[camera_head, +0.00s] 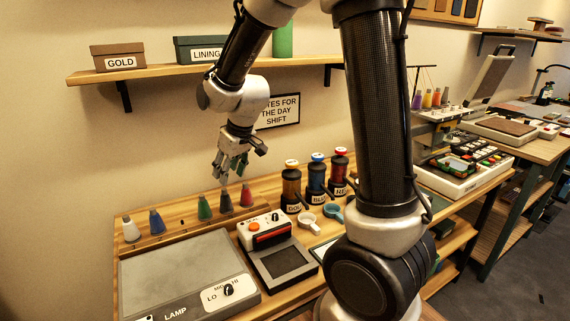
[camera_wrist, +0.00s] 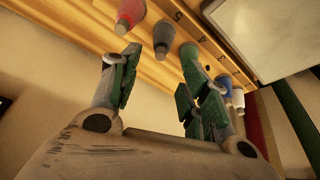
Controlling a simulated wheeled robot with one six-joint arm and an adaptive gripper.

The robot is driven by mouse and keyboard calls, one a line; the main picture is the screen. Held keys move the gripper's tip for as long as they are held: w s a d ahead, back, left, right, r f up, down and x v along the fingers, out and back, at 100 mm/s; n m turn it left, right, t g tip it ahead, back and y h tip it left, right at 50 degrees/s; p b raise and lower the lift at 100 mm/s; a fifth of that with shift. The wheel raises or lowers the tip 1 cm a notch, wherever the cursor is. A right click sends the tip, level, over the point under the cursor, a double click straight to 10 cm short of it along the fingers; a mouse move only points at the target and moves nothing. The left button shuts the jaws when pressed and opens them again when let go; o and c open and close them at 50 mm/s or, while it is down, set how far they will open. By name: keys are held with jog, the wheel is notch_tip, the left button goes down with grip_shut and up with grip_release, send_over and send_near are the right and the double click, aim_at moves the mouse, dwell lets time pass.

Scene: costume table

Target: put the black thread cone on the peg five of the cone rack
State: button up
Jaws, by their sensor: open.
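The black thread cone (camera_head: 226,203) stands upright in the row between the green cone (camera_head: 204,208) and the red cone (camera_head: 246,197). It also shows as a dark grey cone in the wrist view (camera_wrist: 163,38). The cone rack (camera_wrist: 212,50) is a wooden strip with numbers along it; a 5 appears near the black and red cones.
A blue cone (camera_head: 156,222) and a white cone (camera_head: 130,230) stand farther left, with a gap before the green one. A grey lamp panel (camera_head: 185,270) and a sealer (camera_head: 270,245) lie in front. Labelled thread jars (camera_head: 291,188) stand right. A shelf (camera_head: 190,72) hangs above.

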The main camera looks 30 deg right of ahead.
jog(key=s+d+r+m, duration=0.1)
jog(key=s+d+r, duration=0.3)
jog(key=s, duration=0.5)
jog(key=s+d+r+m+h, duration=0.1)
jog(key=s+d+r, duration=0.3)
jog(key=s, duration=0.5)
jog(key=s+d+r+m, duration=0.2)
jog(key=s+d+r, duration=0.2)
jog(key=s, duration=0.5)
jog(key=shift+d+h, duration=0.3)
jog(key=shift+d, duration=0.45)
